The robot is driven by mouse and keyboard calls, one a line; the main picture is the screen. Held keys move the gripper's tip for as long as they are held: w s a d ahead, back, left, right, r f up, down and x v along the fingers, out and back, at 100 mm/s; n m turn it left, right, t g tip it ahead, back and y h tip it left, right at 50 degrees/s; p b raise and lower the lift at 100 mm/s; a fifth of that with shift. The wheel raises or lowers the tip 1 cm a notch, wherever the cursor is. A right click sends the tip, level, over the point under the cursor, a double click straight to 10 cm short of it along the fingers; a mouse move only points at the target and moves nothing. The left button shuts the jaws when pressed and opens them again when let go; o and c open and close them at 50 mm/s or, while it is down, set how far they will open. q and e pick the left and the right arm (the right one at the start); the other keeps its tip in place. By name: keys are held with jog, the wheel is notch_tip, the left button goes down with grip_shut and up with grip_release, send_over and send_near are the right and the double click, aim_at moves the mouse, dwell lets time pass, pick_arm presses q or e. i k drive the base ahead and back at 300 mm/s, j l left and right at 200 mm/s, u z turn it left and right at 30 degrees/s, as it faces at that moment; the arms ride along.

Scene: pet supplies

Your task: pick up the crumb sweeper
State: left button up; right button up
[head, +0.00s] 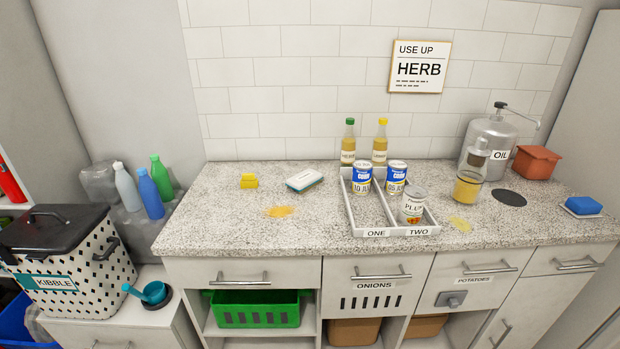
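I cannot tell for certain which thing is the crumb sweeper. A white block-like item with a teal and brown lower edge (304,180) lies on the speckled counter (220,225), left of the divided tray. A small yellow item (248,181) lies further left on the counter. An orange-yellow stain or crumb patch (279,211) is in front of them, and a paler yellow patch (460,223) is right of the tray. Neither of my grippers shows in the head view.
The white divided tray (385,232) holds several cans, with two bottles (348,145) behind it. An oil dispenser (488,140), a jar (467,186), an orange container (536,162) and a blue sponge (583,204) stand right. A kibble bin (80,265) is left. The front-left counter is clear.

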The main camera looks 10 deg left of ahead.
aim_at(308, 178)
jog(key=i, duration=1)
